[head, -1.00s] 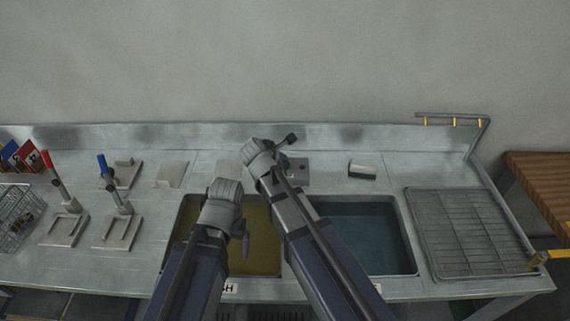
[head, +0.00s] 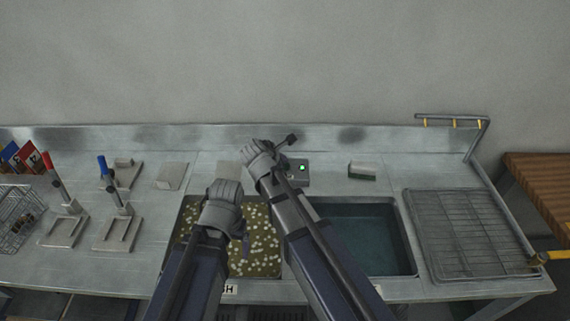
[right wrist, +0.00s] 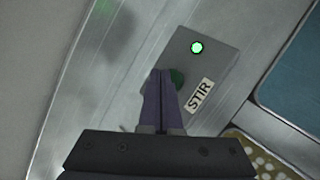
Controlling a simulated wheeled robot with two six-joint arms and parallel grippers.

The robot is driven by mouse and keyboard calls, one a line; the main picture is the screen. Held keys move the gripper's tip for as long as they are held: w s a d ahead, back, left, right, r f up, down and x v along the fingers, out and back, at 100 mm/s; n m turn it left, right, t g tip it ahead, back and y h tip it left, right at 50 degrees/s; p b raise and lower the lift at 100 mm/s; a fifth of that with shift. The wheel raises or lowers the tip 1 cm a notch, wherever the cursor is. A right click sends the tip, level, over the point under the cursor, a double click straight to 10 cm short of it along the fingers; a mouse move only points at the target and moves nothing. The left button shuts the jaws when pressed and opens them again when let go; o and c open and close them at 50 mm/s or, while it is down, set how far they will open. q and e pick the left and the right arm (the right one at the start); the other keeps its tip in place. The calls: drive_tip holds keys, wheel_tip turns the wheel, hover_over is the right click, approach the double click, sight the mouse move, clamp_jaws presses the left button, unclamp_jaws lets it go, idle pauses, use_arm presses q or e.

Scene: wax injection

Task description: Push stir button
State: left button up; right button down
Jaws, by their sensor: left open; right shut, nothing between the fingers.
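The stir box is a grey control box (head: 301,180) behind the two basins, partly covered by my right arm in the head view. In the right wrist view the box (right wrist: 218,72) has a STIR label (right wrist: 200,95), a lit green lamp (right wrist: 196,47) and a dark green round button (right wrist: 178,77). My right gripper (right wrist: 162,76) is shut and empty, its fingertips over the button and hiding part of it. I cannot tell whether they touch. My left gripper (head: 224,195) is open above the left basin (head: 262,262), its fingers mostly hidden.
The left basin's olive liquid is covered with pale spots. The right basin (head: 410,262) holds blue-green liquid. A wire rack (head: 468,235) lies at the right. Stands with a red handle (head: 47,160) and a blue handle (head: 102,164) are at the left.

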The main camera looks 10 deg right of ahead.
wheel_tip(320, 180, up, 6)
drive_tip(key=p, duration=0.6)
